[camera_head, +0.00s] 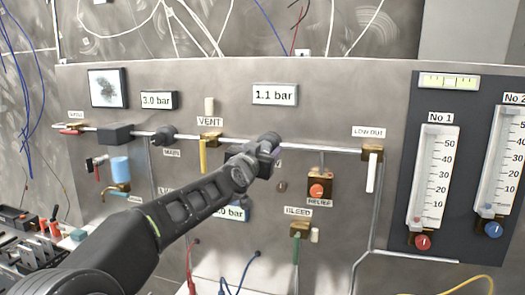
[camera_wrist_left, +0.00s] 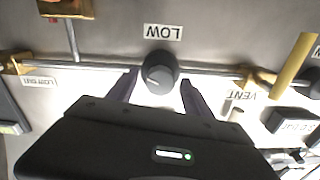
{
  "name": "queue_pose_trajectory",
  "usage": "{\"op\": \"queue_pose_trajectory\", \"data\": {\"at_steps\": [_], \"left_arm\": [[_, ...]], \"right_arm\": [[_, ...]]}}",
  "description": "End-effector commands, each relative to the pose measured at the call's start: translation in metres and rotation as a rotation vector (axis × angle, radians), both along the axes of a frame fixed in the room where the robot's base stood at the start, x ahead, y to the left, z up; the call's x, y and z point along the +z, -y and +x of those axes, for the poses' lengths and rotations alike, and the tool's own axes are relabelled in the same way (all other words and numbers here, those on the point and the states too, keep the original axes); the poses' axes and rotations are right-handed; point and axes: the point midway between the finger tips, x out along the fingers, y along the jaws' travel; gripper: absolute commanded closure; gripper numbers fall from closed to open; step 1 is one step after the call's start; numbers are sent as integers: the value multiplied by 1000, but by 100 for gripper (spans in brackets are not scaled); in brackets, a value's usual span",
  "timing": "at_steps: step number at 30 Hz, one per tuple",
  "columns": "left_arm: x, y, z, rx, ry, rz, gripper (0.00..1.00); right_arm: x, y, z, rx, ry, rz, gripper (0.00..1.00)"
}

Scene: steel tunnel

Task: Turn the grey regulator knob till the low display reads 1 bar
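The grey regulator knob (camera_wrist_left: 159,72) is round and dark, with a light mark on its face. It sits on the pipe beside an upside-down LOW label (camera_wrist_left: 163,32) in the left wrist view. My left gripper (camera_wrist_left: 158,84) is open, with one finger on each side of the knob and a visible gap to both. In the head view my left gripper (camera_head: 266,147) is at the pipe and hides the knob. The display above it (camera_head: 275,95) reads 1.1 bar. My right gripper is not in view.
Another display (camera_head: 157,99) reads 3.0 bar; a lower one (camera_head: 231,213) is partly hidden by my arm. Near the gripper are the yellow VENT lever (camera_head: 203,155), red RELIEF knob (camera_head: 317,190) and LOW OUT valve (camera_head: 372,155). Two flow gauges (camera_head: 433,175) stand at right.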

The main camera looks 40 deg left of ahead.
Motion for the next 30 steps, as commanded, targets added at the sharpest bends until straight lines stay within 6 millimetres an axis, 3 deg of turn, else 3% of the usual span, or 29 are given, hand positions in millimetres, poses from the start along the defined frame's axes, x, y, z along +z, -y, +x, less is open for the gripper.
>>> {"op": "queue_pose_trajectory", "data": {"at_steps": [21,30], "left_arm": [[0,0,0,0,0,0,100],[0,0,0,0,45,-128,100]], "right_arm": [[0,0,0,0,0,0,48],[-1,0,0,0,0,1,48]]}}
